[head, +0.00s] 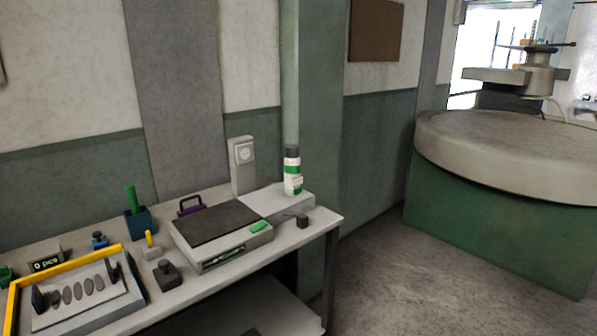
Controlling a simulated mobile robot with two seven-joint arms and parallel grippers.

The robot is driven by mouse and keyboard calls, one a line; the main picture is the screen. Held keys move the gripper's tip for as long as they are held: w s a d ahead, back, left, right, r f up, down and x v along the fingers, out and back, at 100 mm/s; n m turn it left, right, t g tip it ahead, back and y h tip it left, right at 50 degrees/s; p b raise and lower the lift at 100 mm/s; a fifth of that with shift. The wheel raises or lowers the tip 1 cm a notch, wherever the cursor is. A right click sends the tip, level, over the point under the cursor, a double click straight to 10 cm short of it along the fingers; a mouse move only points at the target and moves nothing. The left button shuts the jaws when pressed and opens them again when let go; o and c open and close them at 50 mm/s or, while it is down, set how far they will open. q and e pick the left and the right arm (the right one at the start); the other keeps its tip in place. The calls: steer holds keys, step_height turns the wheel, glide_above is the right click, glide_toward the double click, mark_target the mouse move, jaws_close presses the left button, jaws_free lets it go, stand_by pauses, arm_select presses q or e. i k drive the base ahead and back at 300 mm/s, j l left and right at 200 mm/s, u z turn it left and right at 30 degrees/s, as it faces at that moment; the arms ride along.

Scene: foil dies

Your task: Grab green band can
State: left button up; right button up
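The green band can (292,172) is a white cylinder with green bands and a dark grey cap. It stands upright on a low, light grey block (262,203) at the right end of the bench, near the wall. Neither of my grippers shows in the head view.
The bench (319,226) also holds a dark-topped scale (221,223), a purple-handled item (190,205), a grey upright box (242,166) and a yellow-framed tray (69,267). A small dark block (302,221) sits near the can's front. Open floor (390,270) lies right of the bench.

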mark_target(293, 177)
steer(key=i+l, duration=0.3)
steer(key=i+l+u, duration=0.1)
steer(key=i+l, duration=0.2)
steer(key=l, duration=0.2)
steer(key=i+l+u, duration=0.1)
steer(key=i+l, duration=0.5)
steer(key=l, duration=0.25)
steer(key=i+l+u, duration=0.1)
steer(key=i+l, duration=0.45)
steer(key=l, duration=0.35)
steer(key=j+u, duration=0.05)
